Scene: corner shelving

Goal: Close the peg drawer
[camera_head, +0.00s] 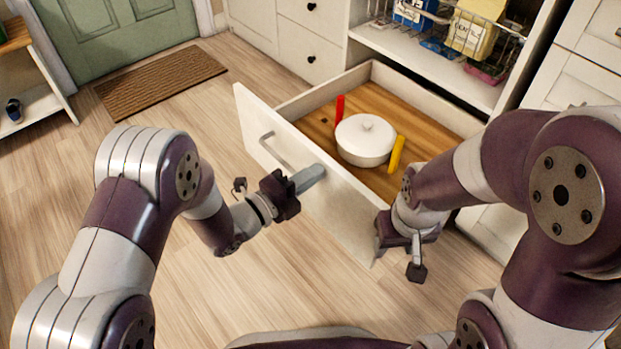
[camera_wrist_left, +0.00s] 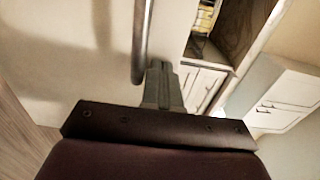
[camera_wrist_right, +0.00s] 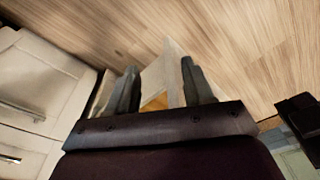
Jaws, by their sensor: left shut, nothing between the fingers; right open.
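The peg drawer (camera_head: 340,210) is pulled open, its white front panel facing left toward my arms. Its metal handle (camera_head: 272,150) is on the panel and also shows in the left wrist view (camera_wrist_left: 142,40). Inside are a white lidded pot (camera_head: 365,139), a red peg (camera_head: 340,108) and a yellow peg (camera_head: 397,154). My left gripper (camera_head: 314,174) is shut and empty, its fingertips at the panel's outer face beside the handle; contact is unclear. My right gripper (camera_head: 382,236) is open at the panel's near right end; in its wrist view the panel edge (camera_wrist_right: 168,72) appears between the fingers (camera_wrist_right: 160,85).
The drawer sits under a shelf (camera_head: 430,65) with a wire basket (camera_head: 475,25) of packages. White closed drawers (camera_head: 310,45) stand to its left. A brown doormat (camera_head: 160,80) lies before a green door (camera_head: 120,30). The wooden floor in front of the drawer is clear.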

